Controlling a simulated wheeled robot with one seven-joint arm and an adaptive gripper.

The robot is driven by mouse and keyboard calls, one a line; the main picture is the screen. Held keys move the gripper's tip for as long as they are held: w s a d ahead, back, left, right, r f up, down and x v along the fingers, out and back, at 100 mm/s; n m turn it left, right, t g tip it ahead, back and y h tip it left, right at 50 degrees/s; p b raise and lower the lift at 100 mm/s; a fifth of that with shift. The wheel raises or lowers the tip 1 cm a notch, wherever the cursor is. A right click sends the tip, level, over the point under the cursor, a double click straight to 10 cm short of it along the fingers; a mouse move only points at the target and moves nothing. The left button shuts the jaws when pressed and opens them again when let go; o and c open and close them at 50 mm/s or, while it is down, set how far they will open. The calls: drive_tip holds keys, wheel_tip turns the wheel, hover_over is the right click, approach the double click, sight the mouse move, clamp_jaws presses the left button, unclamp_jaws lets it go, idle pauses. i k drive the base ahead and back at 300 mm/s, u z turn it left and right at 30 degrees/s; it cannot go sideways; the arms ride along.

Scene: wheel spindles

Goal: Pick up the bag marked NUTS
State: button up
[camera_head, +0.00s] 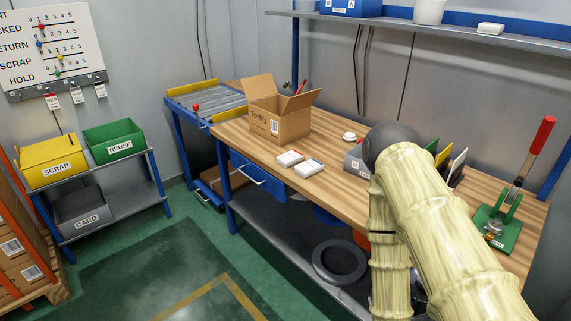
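No marking NUTS can be read on anything in view. Two small white packs lie side by side on the wooden workbench (240,128), in front of the open carton. The left pack (289,158) shows a bit of red and the right pack (309,168) shows a bit of blue; their print is too small to read. My pale yellow arm rises over the right half of the bench and hides part of it. My gripper does not show.
An open cardboard box (280,122) stands behind the packs. A grey labelled bin (355,163) is partly hidden by my arm. A green fixture with a red-handled lever (499,228) stands at the bench's right end. A shelf (420,34) hangs above. Floor at left front is clear.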

sight(309, 168)
drive_tip(key=u, duration=0.15)
drive_tip(key=i, duration=0.85)
drive_tip(key=z, duration=0.1)
